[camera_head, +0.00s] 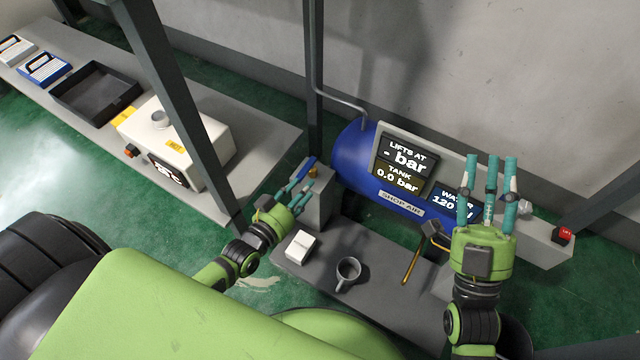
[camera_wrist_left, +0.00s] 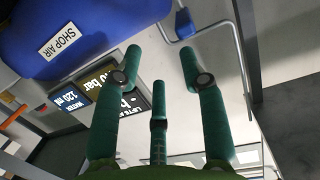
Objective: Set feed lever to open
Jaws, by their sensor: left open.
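A blue lever handle (camera_head: 303,169) sits by a brass-coloured fitting (camera_head: 313,173) on top of a grey box (camera_head: 318,200), left of the blue tank (camera_head: 349,155); I see no label naming it the feed lever. My left gripper (camera_head: 299,187) is open and empty right beside this handle, its fingers partly covering the box; I cannot tell whether they touch. In the left wrist view the fingers (camera_wrist_left: 161,62) are spread, with a small blue part (camera_wrist_left: 185,23) on a pipe beyond them. My right gripper (camera_head: 489,165) is open and empty before the tank's panel.
The panel (camera_head: 404,164) reads tank 0.0 bar. A yellow rod (camera_head: 411,266), a grey mug (camera_head: 347,273) and a white box (camera_head: 300,246) are on the low bench. A red button (camera_head: 562,236) is at right. Dark posts (camera_head: 313,90) stand near my left arm.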

